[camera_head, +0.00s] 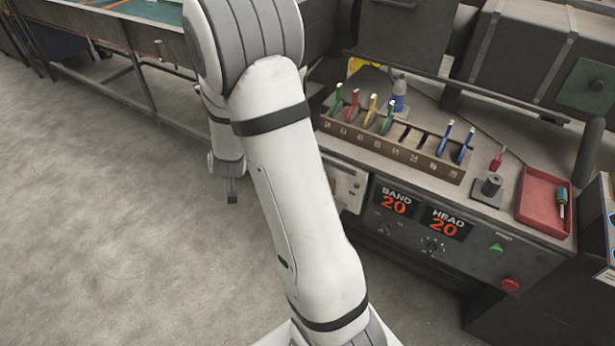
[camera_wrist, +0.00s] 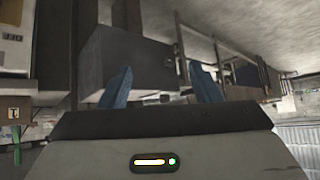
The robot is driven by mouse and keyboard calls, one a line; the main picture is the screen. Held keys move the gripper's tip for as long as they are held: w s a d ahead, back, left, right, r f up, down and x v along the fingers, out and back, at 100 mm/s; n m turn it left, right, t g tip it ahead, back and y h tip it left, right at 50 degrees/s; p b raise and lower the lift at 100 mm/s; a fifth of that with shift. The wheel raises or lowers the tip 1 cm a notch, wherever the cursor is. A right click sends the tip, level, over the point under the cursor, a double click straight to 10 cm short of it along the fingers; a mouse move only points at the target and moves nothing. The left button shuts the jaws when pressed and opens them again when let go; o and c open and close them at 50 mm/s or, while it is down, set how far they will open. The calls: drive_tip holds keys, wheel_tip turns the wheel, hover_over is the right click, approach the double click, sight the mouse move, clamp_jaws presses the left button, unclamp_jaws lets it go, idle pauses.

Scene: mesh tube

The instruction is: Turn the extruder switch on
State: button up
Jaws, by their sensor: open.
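The machine's control panel (camera_head: 440,245) is at the right in the head view. It has a BAND display (camera_head: 396,202) and a HEAD display (camera_head: 446,223), both reading 20 in red, with dark knobs (camera_head: 432,247) below. A green control (camera_head: 496,249) and a red round button (camera_head: 510,284) sit at its right. I cannot tell which control is the extruder switch. My gripper (camera_wrist: 156,72) is open and empty in the wrist view, its blue fingers apart. In the head view, my arm's end hangs left of the panel, apart from it.
A slotted rack (camera_head: 390,146) with several coloured tools stands on the machine top. A red tray (camera_head: 544,203) with a screwdriver lies right of it. A long metal-framed table (camera_head: 115,35) is at the back left. The grey floor (camera_head: 120,210) at left is clear.

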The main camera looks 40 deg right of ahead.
drive_tip(key=s+d+f+m+g+h+p, duration=0.15)
drive_tip(key=s+d+f+h, duration=0.25)
drive_tip(key=d+f+h, duration=0.8)
drive_tip(key=s+d+f+h, duration=0.2)
drive_tip(key=s+d+f, duration=0.3)
drive_tip(key=s+f, duration=0.25)
drive_tip(key=shift+n, duration=0.25)
drive_tip(key=p+x, duration=0.1)
drive_tip(key=x, duration=0.6)
drive_tip(key=shift+f, duration=0.1)
